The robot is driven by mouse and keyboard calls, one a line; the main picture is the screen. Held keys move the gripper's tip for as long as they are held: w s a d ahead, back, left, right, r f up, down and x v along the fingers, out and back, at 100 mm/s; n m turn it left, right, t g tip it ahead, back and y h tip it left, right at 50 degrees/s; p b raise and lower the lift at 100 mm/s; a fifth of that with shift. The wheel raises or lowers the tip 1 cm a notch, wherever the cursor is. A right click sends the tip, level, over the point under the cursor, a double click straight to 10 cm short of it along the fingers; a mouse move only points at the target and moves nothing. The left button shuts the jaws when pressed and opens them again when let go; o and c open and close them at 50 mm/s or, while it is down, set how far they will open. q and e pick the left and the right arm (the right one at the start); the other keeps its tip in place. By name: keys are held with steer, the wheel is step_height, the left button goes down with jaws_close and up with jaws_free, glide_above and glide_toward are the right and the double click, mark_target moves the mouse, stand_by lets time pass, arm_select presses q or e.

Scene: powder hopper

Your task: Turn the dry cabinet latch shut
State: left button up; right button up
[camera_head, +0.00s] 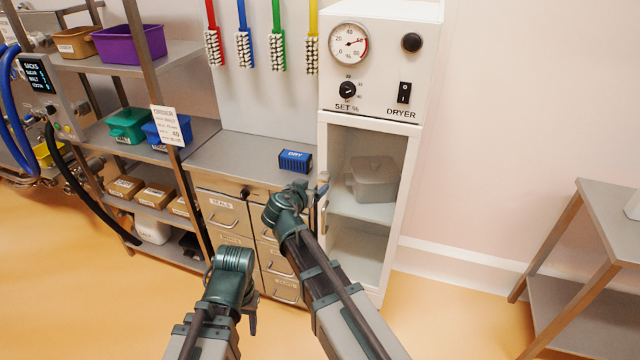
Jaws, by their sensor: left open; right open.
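The white dry cabinet (412,135) stands right of the drawer counter, with a dial and knobs on its upper panel. Through its front I see a pale lidded box (372,185) on a shelf. A small grey latch or handle (323,186) shows at the cabinet's left front edge, low and partly crowded by my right arm; its turn angle is too small to tell. My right gripper (301,187) is open beside it, just to its left; I cannot tell whether they touch. My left gripper (251,318) is open and empty, lower left, in front of the drawers.
Drawers with handles (222,222) are below. Shelves with bins (130,45) stand left. A grey table (606,210) stands right; the floor between it and the cabinet is clear.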

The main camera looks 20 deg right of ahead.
mark_target(322, 178)
steer(key=b+x, duration=0.2)
steer(key=x, duration=0.6)
steer(key=shift+w+d+f+b, duration=0.15)
steer(key=shift+w+f+b, duration=0.1)
steer(key=shift+b, duration=0.1)
steer(key=shift+r, duration=0.1)
jaws_close()
